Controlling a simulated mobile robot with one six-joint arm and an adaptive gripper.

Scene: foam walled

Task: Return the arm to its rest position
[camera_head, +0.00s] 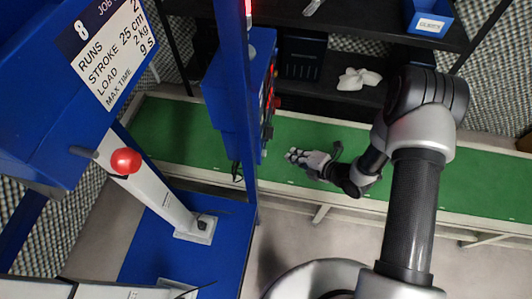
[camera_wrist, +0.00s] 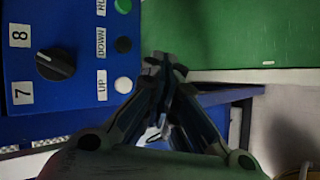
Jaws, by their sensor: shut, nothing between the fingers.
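My gripper (camera_head: 296,156) is shut and empty. In the head view my arm bends at the elbow on the right, and the gripper points left over the green surface, towards the blue control box (camera_head: 238,90). In the wrist view my gripper's fingertips (camera_wrist: 163,65) meet in the middle of the picture. The control box (camera_wrist: 60,115) is on the left there, with a black knob (camera_wrist: 56,64), labels 7 and 8, and UP and DOWN buttons. I see a gap in depth I cannot measure between the fingers and the box.
A blue frame post (camera_head: 237,120) stands left of my gripper. A blue machine with a red ball knob (camera_head: 125,161) fills the left. The long green-topped table (camera_head: 470,180) runs behind. Dark shelves (camera_head: 345,30) hold a white cloth-like thing (camera_head: 358,79) and a blue bin (camera_head: 428,20).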

